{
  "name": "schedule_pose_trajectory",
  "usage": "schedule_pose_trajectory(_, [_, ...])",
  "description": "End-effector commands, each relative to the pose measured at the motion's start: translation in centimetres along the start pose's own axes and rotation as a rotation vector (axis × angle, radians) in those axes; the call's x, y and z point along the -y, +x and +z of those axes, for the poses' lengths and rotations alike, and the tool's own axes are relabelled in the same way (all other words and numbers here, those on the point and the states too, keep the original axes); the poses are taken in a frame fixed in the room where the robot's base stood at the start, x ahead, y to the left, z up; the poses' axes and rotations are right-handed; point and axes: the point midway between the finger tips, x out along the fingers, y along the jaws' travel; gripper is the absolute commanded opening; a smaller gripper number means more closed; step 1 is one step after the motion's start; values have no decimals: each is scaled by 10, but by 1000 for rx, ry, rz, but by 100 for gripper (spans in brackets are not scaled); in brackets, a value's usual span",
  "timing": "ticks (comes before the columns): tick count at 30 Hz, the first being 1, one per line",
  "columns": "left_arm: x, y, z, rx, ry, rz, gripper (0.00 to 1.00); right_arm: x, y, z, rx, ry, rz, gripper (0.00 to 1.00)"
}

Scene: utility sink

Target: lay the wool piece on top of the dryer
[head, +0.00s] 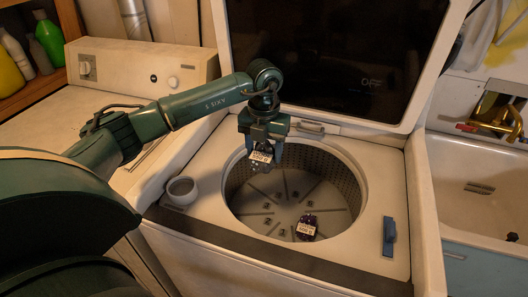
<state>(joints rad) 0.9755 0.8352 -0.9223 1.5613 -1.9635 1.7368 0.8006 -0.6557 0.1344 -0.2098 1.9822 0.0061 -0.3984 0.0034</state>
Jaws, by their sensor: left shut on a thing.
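My left gripper (263,136) hangs over the back left of the open washer drum (325,185). It is shut on a small greyish piece with a white label (261,157), which hangs below the fingers, clear of the drum floor. The label's print is too small to read, so I cannot tell for sure that this is the wool piece. A second, dark purple labelled piece (306,229) lies on the drum floor near the front. The dryer (60,118), a white machine with a knobbed panel, stands at the left; my left arm covers part of its top. My right gripper is out of view.
The washer's lid (330,60) stands open behind the drum. A small grey cup (182,190) and a blue object (389,236) sit on the washer's rim. A sink (475,185) is at the right. Bottles (48,38) stand on a shelf at the far left.

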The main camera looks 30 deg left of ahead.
Motion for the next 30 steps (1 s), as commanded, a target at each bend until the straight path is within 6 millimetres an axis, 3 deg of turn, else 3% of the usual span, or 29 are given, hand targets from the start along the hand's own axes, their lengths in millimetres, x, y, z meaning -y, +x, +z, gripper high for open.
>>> schedule_pose_trajectory(3, [0,-20,1,4,0,-1,14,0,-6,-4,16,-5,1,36])
schedule_pose_trajectory(21, [0,-83,1,5,-1,-2,14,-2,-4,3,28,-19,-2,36])
schedule_pose_trajectory(30, [0,-95,0,2,0,-1,14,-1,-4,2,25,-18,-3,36])
